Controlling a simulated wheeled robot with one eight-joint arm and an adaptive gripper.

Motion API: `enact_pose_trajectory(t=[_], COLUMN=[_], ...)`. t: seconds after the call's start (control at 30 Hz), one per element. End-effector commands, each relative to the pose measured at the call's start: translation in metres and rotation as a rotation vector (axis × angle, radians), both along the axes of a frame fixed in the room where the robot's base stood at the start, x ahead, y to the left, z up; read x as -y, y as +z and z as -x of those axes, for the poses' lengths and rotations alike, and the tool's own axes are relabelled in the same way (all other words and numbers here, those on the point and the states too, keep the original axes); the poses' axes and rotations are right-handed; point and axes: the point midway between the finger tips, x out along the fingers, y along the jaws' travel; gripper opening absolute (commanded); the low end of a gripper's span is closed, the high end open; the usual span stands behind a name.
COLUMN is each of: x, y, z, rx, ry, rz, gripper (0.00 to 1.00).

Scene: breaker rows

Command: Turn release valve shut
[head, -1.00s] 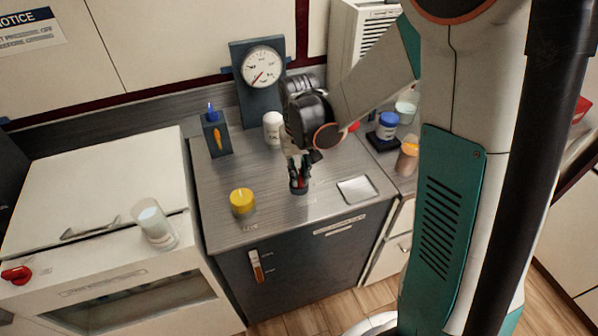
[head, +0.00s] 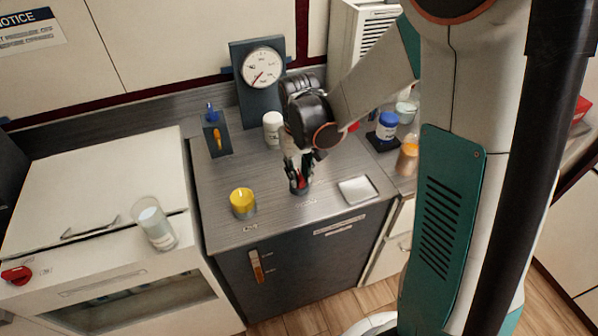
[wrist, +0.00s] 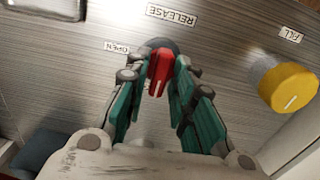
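The release valve has a red handle (wrist: 160,68) on a dark round base, below the RELEASE label (wrist: 171,15) in the wrist view. An OPEN label (wrist: 116,47) lies to its left. In the head view the red handle (head: 302,181) shows small between the fingers, near the counter's front. My gripper (wrist: 163,80) points down over the valve with one finger on each side of the handle. The fingers look parted, with narrow gaps beside the red handle. Contact is not clear.
A yellow FILL knob (head: 242,203) stands left of the valve, and a silver plate (head: 357,189) lies to the right. A pressure gauge (head: 262,68) and a white bottle (head: 273,129) stand behind. A glass (head: 154,224) sits on the left white unit.

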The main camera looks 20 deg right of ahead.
Motion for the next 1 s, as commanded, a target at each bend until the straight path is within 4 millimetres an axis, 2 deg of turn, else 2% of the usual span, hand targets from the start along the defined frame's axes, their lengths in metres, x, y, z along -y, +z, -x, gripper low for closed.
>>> enact_pose_trajectory(t=[0.33,0.47,1.0], x=[0.0,0.0,0.0], y=[0.001,0.009,0.104], z=[0.0,0.0,0.0], rx=[-0.001,-0.001,-0.001], ry=[-0.001,-0.001,-0.001], rz=[0.0,0.0,0.0], gripper=[0.33,0.33,0.33])
